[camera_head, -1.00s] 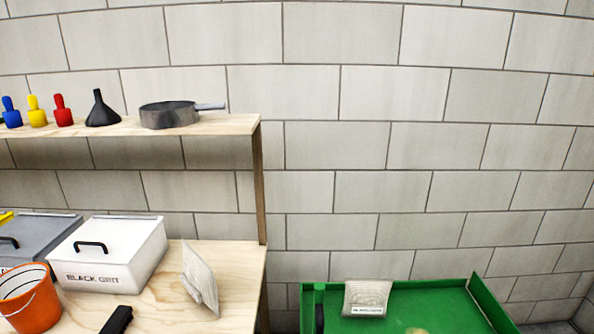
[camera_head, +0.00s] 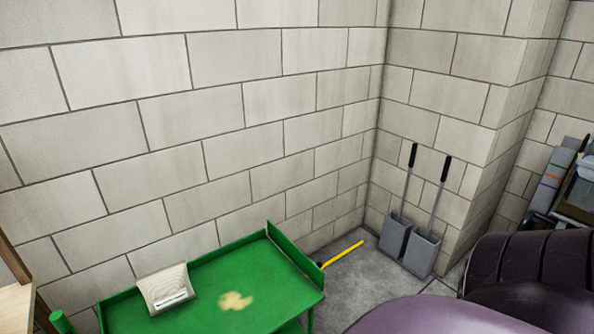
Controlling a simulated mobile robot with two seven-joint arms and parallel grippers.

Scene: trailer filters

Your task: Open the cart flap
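The green cart (camera_head: 262,297) stands at the lower middle against the block wall. Its flat top shows, with a raised edge along the back and a raised green panel (camera_head: 292,251) at its right end. I cannot tell whether this panel is the flap. A pale filter bag (camera_head: 166,288) with a white label rests at the cart's back left. A tan patch (camera_head: 235,301) lies on the cart top. Neither of my grippers is in view.
A yellow handle (camera_head: 344,253) sticks out right of the cart. Two grey long-handled pans (camera_head: 409,245) lean in the corner. Dark rounded shapes fill the lower right. A wooden bench edge (camera_head: 15,305) is at far left. Grey floor (camera_head: 350,285) is clear beside the cart.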

